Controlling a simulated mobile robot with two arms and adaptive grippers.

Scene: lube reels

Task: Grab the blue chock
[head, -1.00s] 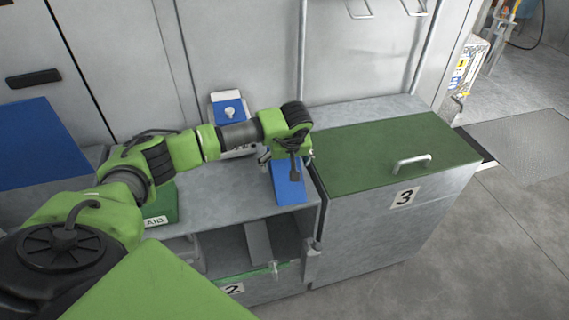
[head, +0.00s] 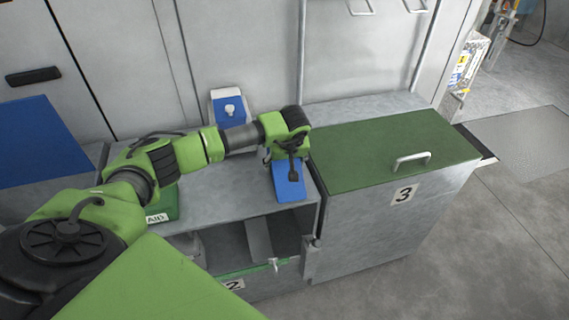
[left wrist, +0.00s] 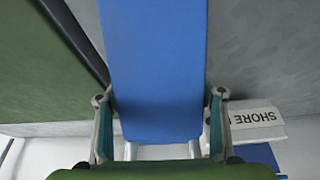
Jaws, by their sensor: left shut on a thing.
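The blue chock (head: 289,188) is a blue block on the grey counter, beside the green-lidded cabinet, in the head view. In the left wrist view the chock (left wrist: 155,70) fills the middle of the picture, between the two fingers. My left gripper (head: 288,163) is over the chock's far end, pointing down. In the left wrist view my left gripper (left wrist: 160,128) has one finger against each side of the chock and is shut on it. The gripper hides part of the chock in the head view. My right gripper is not in view.
A green-lidded cabinet (head: 385,140) marked 3 stands close on the right, its lid with a metal handle. A blue and white box (head: 229,108) stands behind my left arm. A green box (head: 165,203) sits at left. An open compartment (head: 240,243) lies below the counter (head: 220,193).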

